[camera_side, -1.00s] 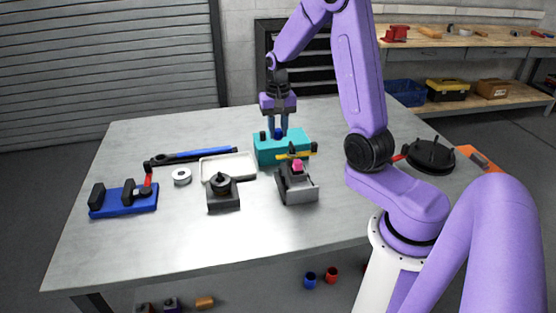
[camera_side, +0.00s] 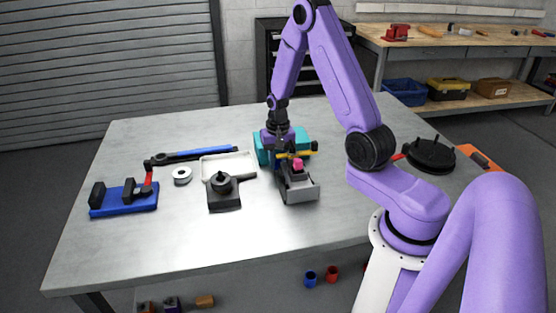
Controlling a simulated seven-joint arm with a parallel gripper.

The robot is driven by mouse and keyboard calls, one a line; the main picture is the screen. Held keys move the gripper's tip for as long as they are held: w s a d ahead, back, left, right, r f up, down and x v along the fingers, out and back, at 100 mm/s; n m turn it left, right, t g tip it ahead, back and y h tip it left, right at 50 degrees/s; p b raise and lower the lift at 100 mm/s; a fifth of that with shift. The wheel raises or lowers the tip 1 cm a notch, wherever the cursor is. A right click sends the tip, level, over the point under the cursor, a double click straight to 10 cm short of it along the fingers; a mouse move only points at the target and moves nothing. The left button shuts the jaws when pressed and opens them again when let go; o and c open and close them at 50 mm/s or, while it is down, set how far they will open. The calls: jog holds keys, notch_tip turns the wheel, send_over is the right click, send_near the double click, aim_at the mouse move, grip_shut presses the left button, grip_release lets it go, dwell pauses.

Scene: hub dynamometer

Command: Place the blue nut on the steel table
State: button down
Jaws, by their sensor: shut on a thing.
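My gripper (camera_side: 281,148) is low over the steel table (camera_side: 170,235), in front of the teal block (camera_side: 303,137) and just behind the grey vise-like fixture (camera_side: 300,190). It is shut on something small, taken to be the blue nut. The nut itself is hidden by the gripper and the fixture, so I cannot tell how it sits or whether it touches the table. The fixture carries a pink piece (camera_side: 298,164) and a yellow bar (camera_side: 311,153), both very close to my fingers.
A cream tray (camera_side: 240,161), a black-knobbed fixture (camera_side: 223,196), a white ring (camera_side: 182,175), a blue clamp fixture (camera_side: 140,203) and a blue-handled wrench (camera_side: 200,154) are on the left. A round black device (camera_side: 432,157) is at right. The table's front left is clear.

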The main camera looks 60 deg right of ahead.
aim_at(278, 161)
jog(key=shift+f, duration=0.1)
jog(key=c, duration=0.9)
grip_release()
notch_tip(278, 161, up, 11)
jog(key=s+a+r+n, duration=0.1)
jog(key=a+r+n, duration=0.3)
jog(key=a, duration=0.5)
jog(key=s+a+r+n, duration=0.2)
jog(key=s+a+n, duration=0.9)
jog(key=s+a, duration=0.15)
jog(key=s+n, duration=0.2)
jog(key=s, duration=0.2)
jog(key=s+n, duration=0.2)
jog(key=s, duration=0.2)
jog(key=s+n, duration=0.2)
jog(key=s, duration=0.2)
jog(key=shift+r+n, duration=0.25)
jog(key=shift+n, duration=0.05)
